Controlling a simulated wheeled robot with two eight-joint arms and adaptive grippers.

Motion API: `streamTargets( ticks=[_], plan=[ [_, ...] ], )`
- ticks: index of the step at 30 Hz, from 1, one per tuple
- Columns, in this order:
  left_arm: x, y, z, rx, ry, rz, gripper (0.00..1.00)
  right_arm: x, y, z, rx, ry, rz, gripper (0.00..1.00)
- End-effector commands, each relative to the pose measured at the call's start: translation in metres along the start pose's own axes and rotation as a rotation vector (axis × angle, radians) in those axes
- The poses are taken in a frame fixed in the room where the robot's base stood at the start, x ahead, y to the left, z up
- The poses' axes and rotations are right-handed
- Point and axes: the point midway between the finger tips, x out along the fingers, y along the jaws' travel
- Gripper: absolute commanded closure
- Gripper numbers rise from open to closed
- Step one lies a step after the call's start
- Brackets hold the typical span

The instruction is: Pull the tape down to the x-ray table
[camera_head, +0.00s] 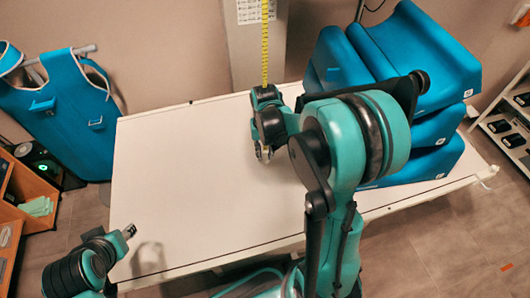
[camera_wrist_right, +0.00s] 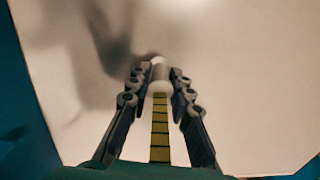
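The yellow tape (camera_head: 265,45) hangs straight down in front of the grey column and passes behind my right gripper (camera_head: 264,153). In the right wrist view the tape (camera_wrist_right: 160,130) runs between the fingers to a white end piece (camera_wrist_right: 159,74). My right gripper (camera_wrist_right: 160,76) is shut on this end piece, with a fingertip on each side. The gripper points down over the white x-ray table (camera_head: 190,200), its shadow close to the tips; I cannot tell whether the end piece touches. My left gripper (camera_head: 129,231) is over the table's front left corner, its opening unclear.
Blue cushions (camera_head: 400,60) are stacked on the table's right end, close to my right arm. A blue apron (camera_head: 65,110) hangs at the left beside a wooden shelf (camera_head: 30,210). A white shelf (camera_head: 505,130) stands at the right. The table's left half is clear.

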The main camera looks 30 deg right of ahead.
Motion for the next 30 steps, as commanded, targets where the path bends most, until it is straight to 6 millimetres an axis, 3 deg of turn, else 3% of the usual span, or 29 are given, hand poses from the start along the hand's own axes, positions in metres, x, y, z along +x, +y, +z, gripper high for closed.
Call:
streamTargets(
  ticks=[10,20,28,29,30],
  plan=[
    [0.003,0.0,0.002,0.0,0.0,0.0,0.62,0.004,0.0,0.0,0.0,0.0,0.0,1.0],
    [0.03,0.0,0.022,0.0,0.0,0.0,0.62,0.05,0.0,0.0,0.0,0.0,0.0,1.0],
    [0.028,0.0,0.02,0.0,0.0,0.0,0.62,0.048,0.0,0.0,0.0,-0.001,0.0,1.0],
    [0.028,0.0,0.02,0.0,0.0,0.0,0.62,0.048,0.0,0.0,0.0,-0.001,0.0,0.78],
    [0.028,0.0,0.02,0.0,0.0,0.0,0.62,0.048,0.0,0.0,0.0,-0.001,0.0,0.67]
  ],
)
